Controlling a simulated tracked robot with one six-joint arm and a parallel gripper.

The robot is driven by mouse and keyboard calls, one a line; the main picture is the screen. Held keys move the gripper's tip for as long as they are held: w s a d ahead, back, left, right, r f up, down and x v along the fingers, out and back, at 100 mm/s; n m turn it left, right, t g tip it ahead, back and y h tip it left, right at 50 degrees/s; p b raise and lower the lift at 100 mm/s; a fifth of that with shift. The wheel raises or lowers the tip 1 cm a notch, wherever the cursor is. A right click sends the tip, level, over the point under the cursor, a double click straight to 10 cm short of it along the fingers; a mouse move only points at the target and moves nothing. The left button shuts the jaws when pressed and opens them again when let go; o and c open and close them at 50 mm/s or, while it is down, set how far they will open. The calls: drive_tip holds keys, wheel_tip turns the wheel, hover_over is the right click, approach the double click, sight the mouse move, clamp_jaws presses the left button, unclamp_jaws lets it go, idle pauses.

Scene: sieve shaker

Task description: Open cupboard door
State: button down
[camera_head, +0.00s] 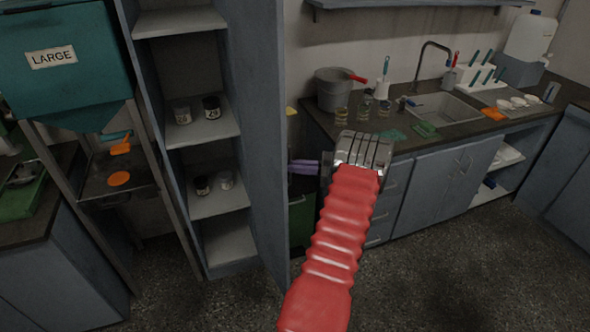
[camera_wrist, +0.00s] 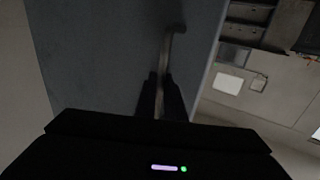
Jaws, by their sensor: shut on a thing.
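The tall grey-blue cupboard (camera_head: 143,80) stands left of centre in the head view, with its shelves exposed. Its door (camera_head: 262,130) stands open, swung out towards me, and its face fills much of the wrist view (camera_wrist: 95,55). A bar handle (camera_wrist: 167,55) runs along the door near its edge in the wrist view. My gripper (camera_wrist: 160,98) is shut on this handle, a dark finger on each side. In the head view my red arm reaches up to the right of the door; the handle and fingertips cannot be made out clearly there.
Small jars (camera_head: 212,107) stand on the cupboard shelves (camera_head: 208,128). A teal hopper marked LARGE (camera_head: 70,85) is at the left. A counter (camera_head: 450,126) with a sink (camera_head: 442,111), a grey pot (camera_head: 336,90) and glasses lies behind my arm. The floor at the right (camera_head: 450,270) is clear.

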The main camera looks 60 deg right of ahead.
drive_tip(key=shift+w+d+r, duration=0.2)
drive_tip(key=shift+w+r, duration=0.1)
drive_tip(key=shift+r, duration=0.1)
drive_tip(key=c, duration=2)
unclamp_jaws()
drive_tip(key=shift+f, duration=0.1)
drive_tip(key=shift+o, duration=0.7)
drive_tip(key=shift+a+f, duration=0.1)
drive_tip(key=shift+f, duration=0.05)
drive_tip(key=shift+s, duration=0.1)
drive_tip(key=shift+s, duration=0.1)
drive_tip(key=v, duration=1.3)
drive_tip(key=shift+s, duration=0.25)
